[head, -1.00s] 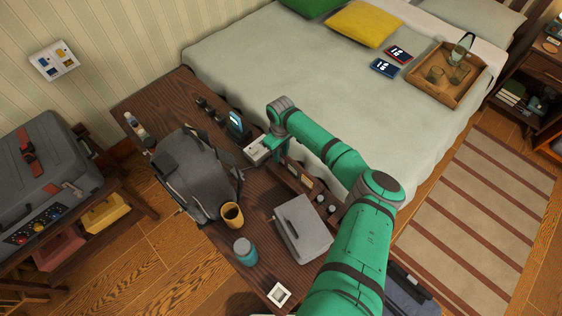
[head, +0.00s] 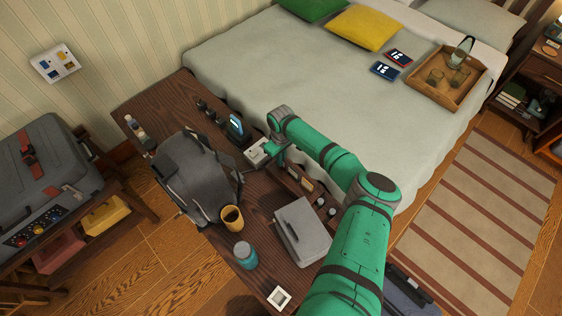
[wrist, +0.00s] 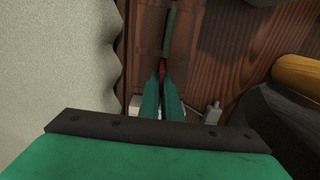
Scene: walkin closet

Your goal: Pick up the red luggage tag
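The red luggage tag shows in the wrist view only as a small red sliver (wrist: 162,67) at the tips of my two green fingers; the fingers hide most of it. My gripper (wrist: 162,80) points down over a dark wooden surface, its fingers close together with the red sliver between their tips. They look shut on it. In the head view my gripper (head: 274,150) is low over the table's bed-side edge, beside a small pale box. The tag cannot be made out there.
The wooden table (head: 262,225) holds a grey backpack (head: 192,170), a yellow mug (head: 232,217), a teal jar (head: 245,254), a grey case (head: 302,230) and a blue upright device (head: 236,127). The bed (head: 240,65) adjoins it. A suitcase (head: 50,165) with red straps stands left.

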